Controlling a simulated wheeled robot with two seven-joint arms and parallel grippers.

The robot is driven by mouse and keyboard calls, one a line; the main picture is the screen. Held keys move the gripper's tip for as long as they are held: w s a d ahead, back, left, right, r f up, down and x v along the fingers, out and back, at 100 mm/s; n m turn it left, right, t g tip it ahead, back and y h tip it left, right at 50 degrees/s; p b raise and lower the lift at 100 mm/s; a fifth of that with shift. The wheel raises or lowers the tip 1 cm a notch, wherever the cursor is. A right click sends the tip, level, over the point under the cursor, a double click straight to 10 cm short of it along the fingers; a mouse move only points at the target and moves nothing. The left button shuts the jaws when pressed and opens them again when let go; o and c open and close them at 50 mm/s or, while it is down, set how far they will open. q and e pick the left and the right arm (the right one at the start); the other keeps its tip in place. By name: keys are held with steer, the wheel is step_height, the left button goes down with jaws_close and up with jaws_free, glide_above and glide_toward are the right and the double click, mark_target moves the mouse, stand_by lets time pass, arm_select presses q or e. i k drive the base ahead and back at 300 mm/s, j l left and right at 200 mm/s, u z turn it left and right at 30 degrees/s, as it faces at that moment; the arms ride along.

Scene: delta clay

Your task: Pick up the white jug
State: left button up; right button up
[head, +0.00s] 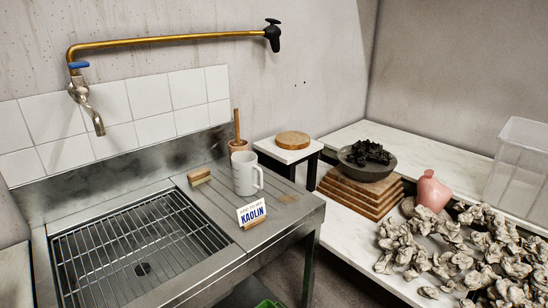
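The white jug (244,173) stands upright on the grooved drainboard of the metal sink unit (290,214). Its handle is on its right side, and faint grey markings show on its body. Neither of my grippers shows in the head view.
A wooden-backed brush (199,176) lies left of the jug. The sink basin has a metal grid (135,245). A small stool with a round wooden disc (292,140) stands behind. Right are stacked boards (360,190), a dark bowl (367,170), a pink vase (432,191) and crumpled lumps (470,250).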

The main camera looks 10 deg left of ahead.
mark_target(245, 167)
steer(key=i+l+u, duration=1.05)
steer(key=l, duration=0.3)
steer(key=k+j, duration=0.05)
